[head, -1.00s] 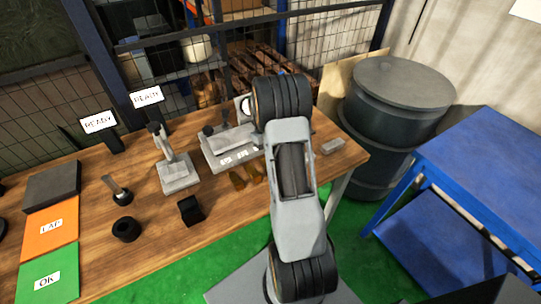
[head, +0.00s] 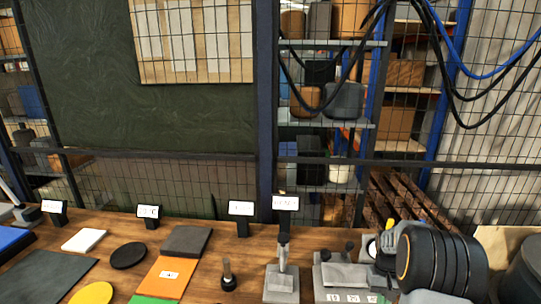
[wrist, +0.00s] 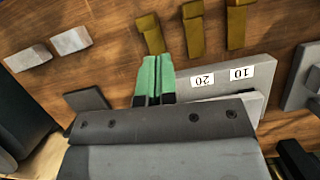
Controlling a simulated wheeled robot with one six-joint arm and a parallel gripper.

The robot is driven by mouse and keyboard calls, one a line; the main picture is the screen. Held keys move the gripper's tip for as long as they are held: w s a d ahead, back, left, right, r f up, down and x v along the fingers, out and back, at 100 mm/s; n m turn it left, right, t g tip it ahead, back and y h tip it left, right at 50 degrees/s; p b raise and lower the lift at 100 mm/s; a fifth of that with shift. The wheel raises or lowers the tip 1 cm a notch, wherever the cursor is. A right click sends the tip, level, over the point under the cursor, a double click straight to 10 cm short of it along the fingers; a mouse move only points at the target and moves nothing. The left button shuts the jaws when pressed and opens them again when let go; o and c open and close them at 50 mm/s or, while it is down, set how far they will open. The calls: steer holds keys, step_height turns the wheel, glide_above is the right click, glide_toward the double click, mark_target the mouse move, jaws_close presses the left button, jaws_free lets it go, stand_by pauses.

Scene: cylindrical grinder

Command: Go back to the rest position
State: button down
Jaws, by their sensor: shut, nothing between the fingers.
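My gripper (wrist: 155,78) shows in the wrist view as two green fingers closed together with nothing between them. They are over the wooden table (wrist: 112,22), beside a grey block (wrist: 262,72) labelled 20 and 10. I cannot tell how high the fingertips are above the table. Several brass pieces (wrist: 193,30) lie just beyond the fingertips. In the head view my arm fills the lower right corner, and the fingers cannot be made out there.
Two small grey blocks (wrist: 70,40) lie at the wrist view's upper left. In the head view, a stand (head: 282,280), a dark post (head: 228,275), an orange mat (head: 166,278) and a black disc (head: 128,255) are on the table. A mesh fence (head: 330,195) runs behind.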

steer(key=s+a+r+n+t, duration=0.1)
steer(key=s+a+r+t, duration=0.3)
steer(key=a+r, duration=0.5)
steer(key=s+a+r+n+t, duration=0.1)
steer(key=s+a+r+t, duration=0.3)
steer(key=s+a+r, duration=0.5)
steer(key=shift+n+h, duration=0.3)
